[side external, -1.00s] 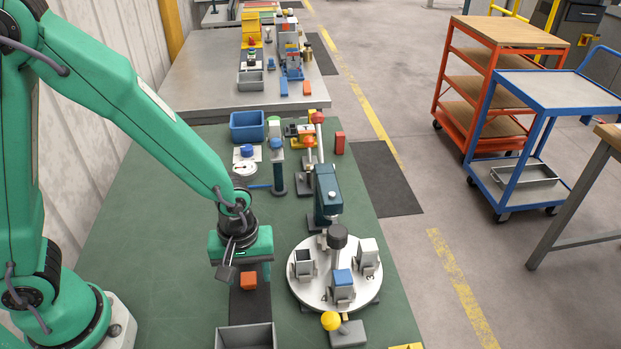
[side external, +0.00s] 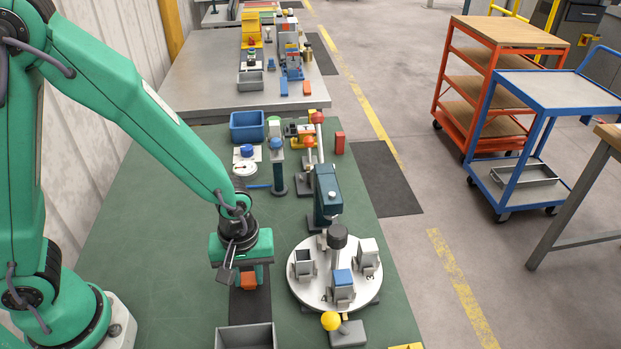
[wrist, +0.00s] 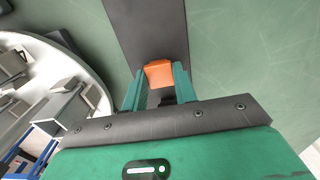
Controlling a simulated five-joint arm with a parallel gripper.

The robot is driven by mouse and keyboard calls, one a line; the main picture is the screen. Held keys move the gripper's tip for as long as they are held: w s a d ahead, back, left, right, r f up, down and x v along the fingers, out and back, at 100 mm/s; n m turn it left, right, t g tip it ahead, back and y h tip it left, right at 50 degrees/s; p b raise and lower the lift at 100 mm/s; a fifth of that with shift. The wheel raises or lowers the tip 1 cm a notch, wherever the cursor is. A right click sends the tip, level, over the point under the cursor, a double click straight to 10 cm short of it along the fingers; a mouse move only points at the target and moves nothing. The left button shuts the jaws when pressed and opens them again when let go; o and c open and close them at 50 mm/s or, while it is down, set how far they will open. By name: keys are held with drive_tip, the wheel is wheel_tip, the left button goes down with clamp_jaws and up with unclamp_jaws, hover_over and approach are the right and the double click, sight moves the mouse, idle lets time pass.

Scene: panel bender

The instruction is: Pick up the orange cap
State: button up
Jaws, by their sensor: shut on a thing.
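The orange cap (side external: 250,274) is a small orange block over the dark strip on the green bench, left of the round turntable. My gripper (side external: 240,268) is above the strip with its jaws shut on the cap. In the wrist view the cap (wrist: 159,73) sits between the two green fingertips of my gripper (wrist: 158,82). Part of the cap is hidden by the fingers. I cannot tell whether it touches the strip.
A white round turntable (side external: 312,293) with several grey holders stands close to the right. A grey open bin (side external: 246,337) is at the front edge of view. A blue bin (side external: 247,126) stands farther back. The green bench (side external: 150,250) is clear to the left.

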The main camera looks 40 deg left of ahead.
sight(248, 279)
drive_tip(key=shift+r, duration=0.15)
drive_tip(key=shift+r, duration=0.75)
wheel_tip(248, 279, up, 3)
drive_tip(key=shift+s+d+f, duration=0.1)
drive_tip(key=shift+f, duration=0.1)
drive_tip(key=s+d+r, duration=0.6)
drive_tip(key=s, duration=0.3)
drive_tip(key=shift+s+r, duration=0.3)
drive_tip(key=w+r, duration=0.2)
drive_tip(key=w, duration=0.6)
drive_tip(key=w+d+r, duration=0.1)
drive_tip(key=w, duration=0.8)
drive_tip(key=shift+w+d+r, duration=0.2)
drive_tip(key=shift+w+r, duration=0.05)
drive_tip(key=shift+r, duration=0.15)
